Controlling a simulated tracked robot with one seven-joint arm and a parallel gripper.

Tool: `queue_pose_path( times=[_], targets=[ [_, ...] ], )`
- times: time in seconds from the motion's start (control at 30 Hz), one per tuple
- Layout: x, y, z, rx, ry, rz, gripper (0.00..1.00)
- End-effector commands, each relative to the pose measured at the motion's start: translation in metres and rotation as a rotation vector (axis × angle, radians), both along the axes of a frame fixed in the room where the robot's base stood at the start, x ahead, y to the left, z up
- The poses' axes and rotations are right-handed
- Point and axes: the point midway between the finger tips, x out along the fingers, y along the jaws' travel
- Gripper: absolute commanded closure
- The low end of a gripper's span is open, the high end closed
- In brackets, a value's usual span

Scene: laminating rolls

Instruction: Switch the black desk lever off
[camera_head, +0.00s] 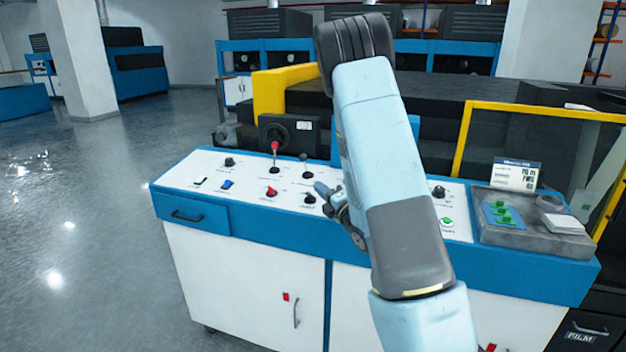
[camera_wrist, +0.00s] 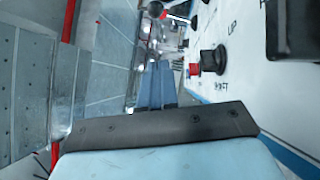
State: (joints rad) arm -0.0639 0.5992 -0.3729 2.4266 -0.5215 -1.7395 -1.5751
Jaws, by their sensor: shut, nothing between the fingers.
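The black desk lever (camera_head: 304,157) stands on the white top of the control desk, with a small dark grey ball on a thin stem. It leans close to upright; I cannot tell its exact setting. A taller lever with a red knob (camera_head: 275,146) stands just left of it. My gripper (camera_head: 323,189) is shut and empty over the desk, in front and to the right of the black lever, apart from it. In the wrist view, a dark ball (camera_wrist: 155,9) shows at the top edge, likely this lever, with red close beside it.
A black rotary knob (camera_head: 309,199) and a red one (camera_head: 271,192) sit near my gripper. A blue switch (camera_head: 227,184) is farther left. A grey tray (camera_head: 530,236) lies at the desk's right end. Yellow guard frames (camera_head: 462,140) rise behind the desk.

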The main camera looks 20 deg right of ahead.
Motion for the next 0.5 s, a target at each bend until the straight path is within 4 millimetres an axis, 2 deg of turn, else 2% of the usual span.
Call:
queue_pose_path(
  times=[0.5],
  targets=[
    [0.08, 0.029, 0.017, 0.0, -0.002, 0.004, 1.0]
  ],
)
